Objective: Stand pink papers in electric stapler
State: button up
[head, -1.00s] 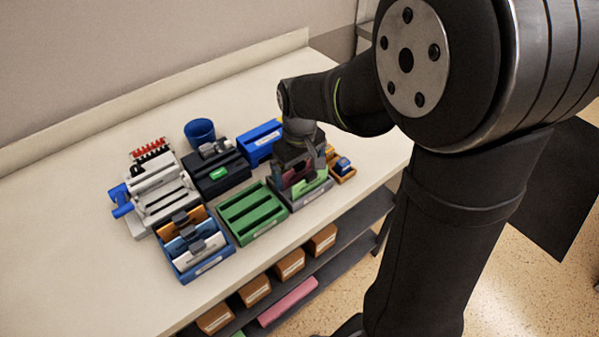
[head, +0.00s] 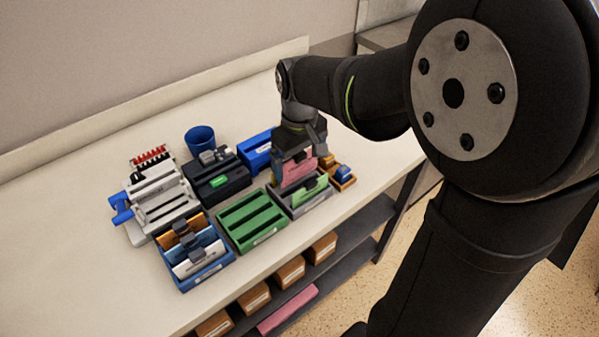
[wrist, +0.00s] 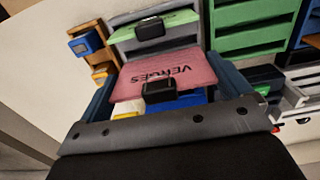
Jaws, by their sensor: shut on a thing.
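The pink papers (head: 294,173), marked "VERGES" and with a black clip, are held upright in my gripper (head: 298,156) above the grey tray. In the wrist view the pink papers (wrist: 165,72) lie between the two fingers of my gripper (wrist: 165,80), which is shut on them. Green papers (head: 313,190) with a black clip stand in the grey tray (head: 312,205). The black device with a green light, seemingly the electric stapler (head: 220,188), stands to the left of my gripper. Part of it shows at the right in the wrist view (wrist: 266,76).
A green slotted rack (head: 250,220) stands left of the grey tray. Further left are a blue rack (head: 207,277) with clipped papers and a white machine (head: 160,200). A blue box (head: 257,155), a blue cup (head: 200,138) and an orange tray (head: 344,182) stand close by.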

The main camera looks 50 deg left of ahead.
notch_tip(320, 180, up, 3)
jog(key=shift+a+r, duration=0.1)
jog(key=s+a+r, duration=0.2)
jog(key=s+a, duration=1.2)
jog(key=a, duration=0.1)
jog(key=shift+s+d+f, duration=0.1)
jog(key=shift+s+f, duration=0.05)
jog(key=shift+f, duration=3.95)
jog(key=o, duration=0.6)
notch_tip(320, 180, up, 9)
